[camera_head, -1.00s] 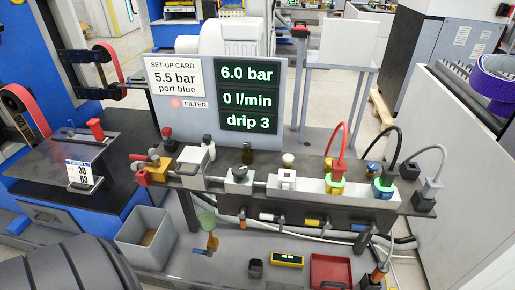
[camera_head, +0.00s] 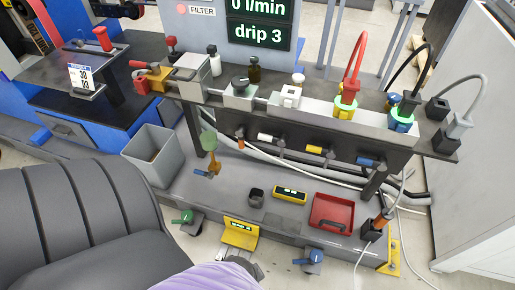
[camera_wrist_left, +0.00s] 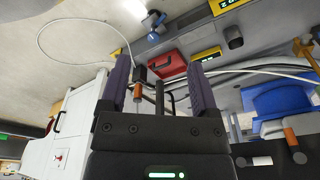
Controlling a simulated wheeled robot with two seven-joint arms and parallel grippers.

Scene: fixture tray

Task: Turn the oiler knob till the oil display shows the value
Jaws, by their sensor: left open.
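The display board shows "drip 3" in its lowest green window (camera_head: 262,33) in the head view; the window above reads "0 l/min". Below, a row of air units runs along the bench. One grey unit has a dark round knob (camera_head: 240,84), and a white block beside it carries a pale cap (camera_head: 297,79). No readable label shows which is the oiler knob. My left gripper (camera_wrist_left: 160,82) is open and empty in the left wrist view, its fingers apart, with the red tray (camera_wrist_left: 166,65) beyond them. My right gripper is not in view.
Red, black and grey hoses rise from the bench's right end. A grey bin (camera_head: 152,153), a red tray (camera_head: 331,212) and a yellow-framed display (camera_head: 290,193) are on the lower deck. Another yellow box (camera_head: 240,233) is near the floor. A dark padded shape fills the lower left.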

